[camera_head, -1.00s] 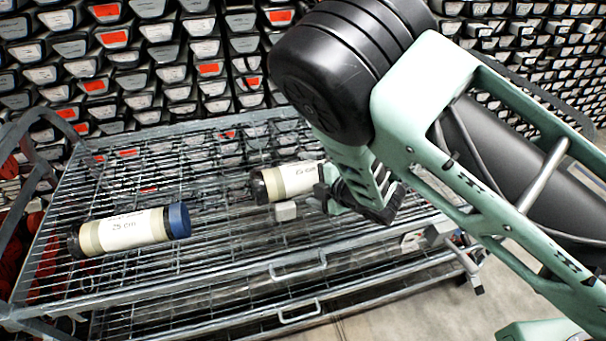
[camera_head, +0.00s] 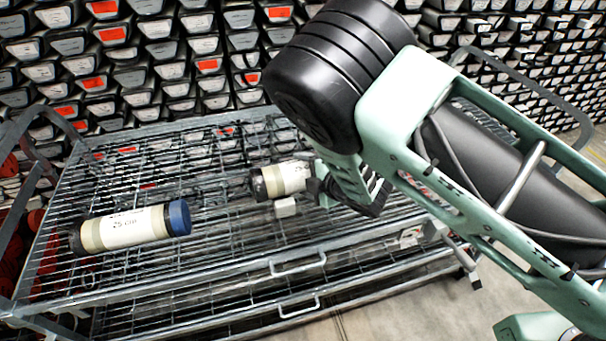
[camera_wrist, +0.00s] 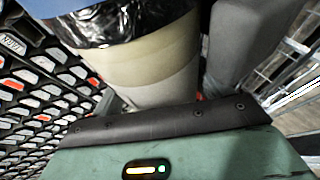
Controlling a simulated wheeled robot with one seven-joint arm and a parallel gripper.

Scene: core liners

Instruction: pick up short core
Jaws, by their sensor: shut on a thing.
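Two cylindrical cores with pale labels show on the wire rack. The right core (camera_head: 285,180) has a dark left end and a beige band; its right part is hidden behind my gripper. My gripper (camera_head: 303,200) is shut on this core at the rack's middle. In the wrist view the held core (camera_wrist: 155,65) fills the upper middle, with crinkled black wrapping, a beige band and blue at the top edge. A grey finger (camera_wrist: 240,50) lies along its right side. The left core (camera_head: 130,228) has a blue right cap and a label reading about 25 cm. It lies apart from my gripper.
The wire rack (camera_head: 215,265) has metal rails and handles on its front side. Shelves of stacked core boxes (camera_head: 160,50) with white and red labels stand close behind. Bare rack lies between the two cores. Open floor (camera_head: 400,310) shows at the lower right.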

